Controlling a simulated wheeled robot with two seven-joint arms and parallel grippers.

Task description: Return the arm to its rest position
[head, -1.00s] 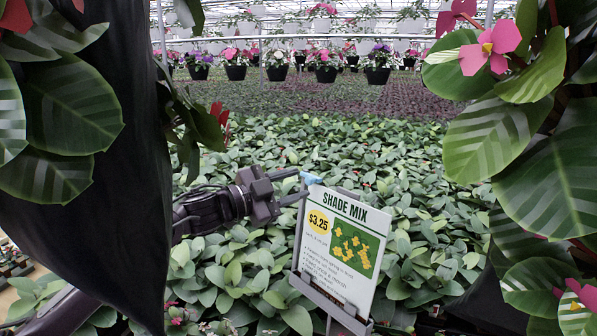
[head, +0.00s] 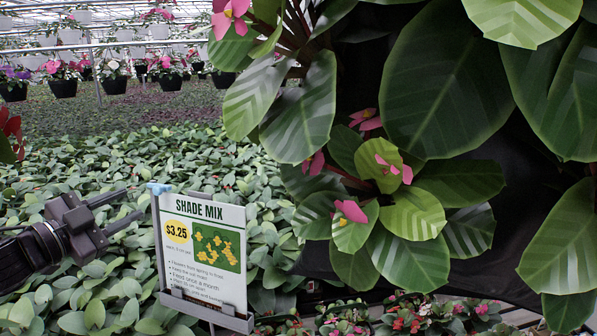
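My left gripper (head: 140,200) comes in from the left edge in the head view. Its two dark fingers are spread apart, with nothing seen between them. The fingertips point right, close to the upper left corner of a white "SHADE MIX" sign (head: 203,230). A small light-blue piece (head: 159,188) sits at that corner, just beyond the upper fingertip. I cannot tell whether the fingertip touches it. The sign stands slightly tilted in a grey holder (head: 206,312). My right gripper is not in view.
Large hanging plants with broad leaves (head: 450,75) and pink flowers fill the right side close by. A dense bed of green plants (head: 75,165) spreads behind the sign. Flower baskets (head: 116,84) hang in a row at the upper left. Small red-flowered plants (head: 410,318) stand low at the bottom.

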